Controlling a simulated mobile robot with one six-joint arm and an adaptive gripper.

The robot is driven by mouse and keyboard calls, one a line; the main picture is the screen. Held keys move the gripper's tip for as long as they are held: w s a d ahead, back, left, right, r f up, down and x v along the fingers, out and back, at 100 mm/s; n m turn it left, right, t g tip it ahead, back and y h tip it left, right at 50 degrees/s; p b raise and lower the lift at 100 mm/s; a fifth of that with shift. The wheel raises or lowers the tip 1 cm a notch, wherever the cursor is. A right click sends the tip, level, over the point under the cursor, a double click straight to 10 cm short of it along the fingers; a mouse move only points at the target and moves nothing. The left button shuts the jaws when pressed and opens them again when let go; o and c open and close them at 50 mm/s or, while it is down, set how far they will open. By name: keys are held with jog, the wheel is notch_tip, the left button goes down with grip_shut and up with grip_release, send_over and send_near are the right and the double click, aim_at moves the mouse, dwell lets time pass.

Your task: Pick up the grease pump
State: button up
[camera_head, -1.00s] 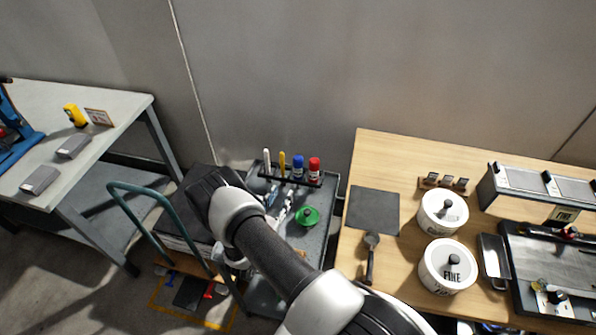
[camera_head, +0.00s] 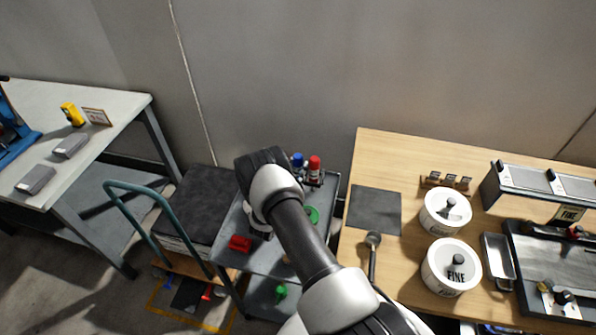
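I cannot clearly pick out a grease pump in the head view. A small red object (camera_head: 240,243) lies on the upper shelf of the grey cart (camera_head: 290,265), just left of my arm. A round green object (camera_head: 312,214) on the same shelf is partly hidden by my arm. A green-topped item (camera_head: 281,292) shows on the lower shelf. My arm reaches over the cart and covers much of its top. My gripper and its fingertips are hidden behind the arm, so I cannot see what it holds.
A rack with a blue bottle (camera_head: 298,160) and a red bottle (camera_head: 314,168) stands at the cart's back. The wooden table (camera_head: 400,160) with white tubs (camera_head: 450,268) is close on the right. A trolley with a green handle (camera_head: 160,195) stands left.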

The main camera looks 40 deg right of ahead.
jog(key=c, duration=0.6)
jog(key=shift+r, duration=0.1)
jog(key=shift+c, duration=0.5)
jog(key=shift+r, duration=0.1)
